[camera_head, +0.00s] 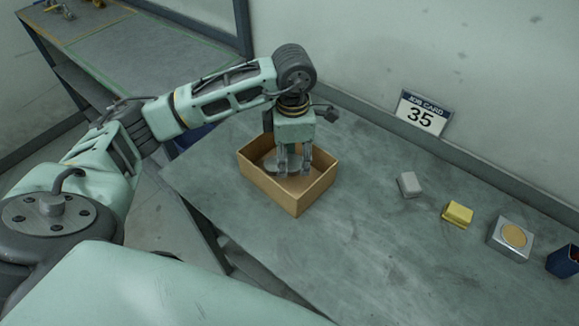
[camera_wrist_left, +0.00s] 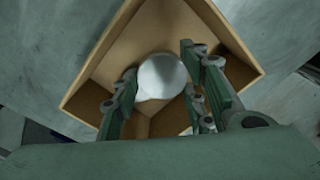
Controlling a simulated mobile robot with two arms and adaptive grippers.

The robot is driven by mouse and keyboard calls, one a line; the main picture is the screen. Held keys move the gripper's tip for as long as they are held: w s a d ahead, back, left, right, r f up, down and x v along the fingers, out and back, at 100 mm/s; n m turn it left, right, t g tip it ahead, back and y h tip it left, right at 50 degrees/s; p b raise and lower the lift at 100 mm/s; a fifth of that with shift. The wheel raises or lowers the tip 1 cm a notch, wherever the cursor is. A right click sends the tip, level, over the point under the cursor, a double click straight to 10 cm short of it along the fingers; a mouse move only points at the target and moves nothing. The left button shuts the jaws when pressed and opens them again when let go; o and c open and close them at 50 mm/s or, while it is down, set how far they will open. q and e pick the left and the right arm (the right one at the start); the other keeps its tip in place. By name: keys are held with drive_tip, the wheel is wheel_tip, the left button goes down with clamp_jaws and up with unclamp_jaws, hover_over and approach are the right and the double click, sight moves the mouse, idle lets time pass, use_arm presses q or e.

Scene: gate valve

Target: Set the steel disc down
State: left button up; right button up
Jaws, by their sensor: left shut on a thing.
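The steel disc (camera_wrist_left: 160,77) shows as a bright round face between the fingers in the left wrist view. In the head view a grey edge of the disc (camera_head: 270,166) shows beside the fingers. My left gripper (camera_head: 291,168) points down into an open cardboard box (camera_head: 298,204) and is shut on the disc. The box also shows around the disc in the left wrist view (camera_wrist_left: 95,92). I cannot tell whether the disc touches the box floor. My right gripper is in neither view.
The box stands on a grey workbench (camera_head: 370,240) against a wall. To its right are a pale grey block (camera_head: 409,184), a yellow block (camera_head: 457,214), a metal block with a tan round top (camera_head: 512,238) and a dark blue container (camera_head: 564,261). A job card (camera_head: 423,113) reads 35.

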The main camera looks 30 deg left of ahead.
sight(292, 179)
use_arm(q)
drive_tip(key=shift+f, duration=0.8)
wheel_tip(292, 179, down, 3)
drive_tip(key=shift+p, duration=0.6)
drive_tip(key=shift+f, duration=0.3)
drive_tip(key=shift+f+b, duration=0.25)
drive_tip(key=shift+b, duration=0.05)
drive_tip(key=o, duration=1.5)
